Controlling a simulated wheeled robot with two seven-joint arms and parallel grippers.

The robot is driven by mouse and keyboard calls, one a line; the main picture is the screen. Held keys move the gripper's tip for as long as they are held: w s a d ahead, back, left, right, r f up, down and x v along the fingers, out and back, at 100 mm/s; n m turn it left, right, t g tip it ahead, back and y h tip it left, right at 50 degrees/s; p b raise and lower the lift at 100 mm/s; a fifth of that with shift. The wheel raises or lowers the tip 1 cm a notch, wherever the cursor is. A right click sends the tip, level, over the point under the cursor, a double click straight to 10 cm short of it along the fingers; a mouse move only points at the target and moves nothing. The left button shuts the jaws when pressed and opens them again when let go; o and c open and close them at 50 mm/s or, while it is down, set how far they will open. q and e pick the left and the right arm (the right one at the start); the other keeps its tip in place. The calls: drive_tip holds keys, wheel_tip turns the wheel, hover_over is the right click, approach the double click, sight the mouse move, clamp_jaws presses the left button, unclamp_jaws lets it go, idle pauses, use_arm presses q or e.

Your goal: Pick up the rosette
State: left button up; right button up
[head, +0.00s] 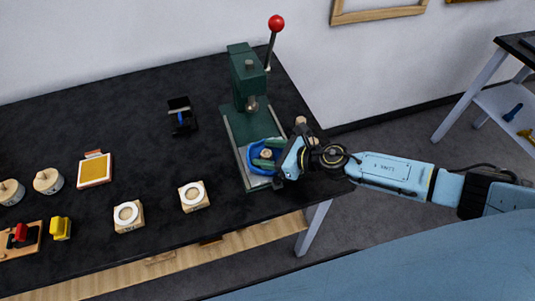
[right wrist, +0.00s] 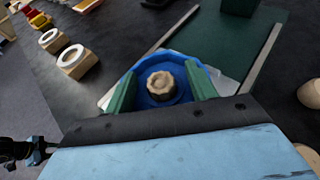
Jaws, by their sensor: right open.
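The rosette (right wrist: 160,83) is a small, round, beige piece with a scalloped edge. It sits in a round blue holder (right wrist: 146,66) on the base of the green press. In the head view the rosette (head: 266,154) shows in the blue holder (head: 251,160) beside my gripper. My right gripper (head: 266,153) is open, its green fingers on either side of the rosette. The right wrist view shows a gap between each finger of this gripper (right wrist: 161,90) and the rosette. I cannot tell how high the fingertips are.
The green press (head: 246,80) with a red-knobbed lever stands just behind the holder. Two pale blocks with white rings (head: 193,196) (head: 128,216) and an orange-topped pad (head: 95,170) lie to the left. The dark table (head: 130,120) has clear room between them and the press.

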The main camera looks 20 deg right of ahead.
sight(268, 153)
drive_tip(key=shift+f, duration=0.1)
drive_tip(key=c, duration=1)
drive_tip(key=shift+f, duration=0.1)
drive_tip(key=shift+c, duration=0.3)
drive_tip(key=shift+s, duration=0.1)
wheel_tip(268, 153, up, 10)
drive_tip(key=p, duration=0.6)
drive_tip(key=shift+p, duration=0.3)
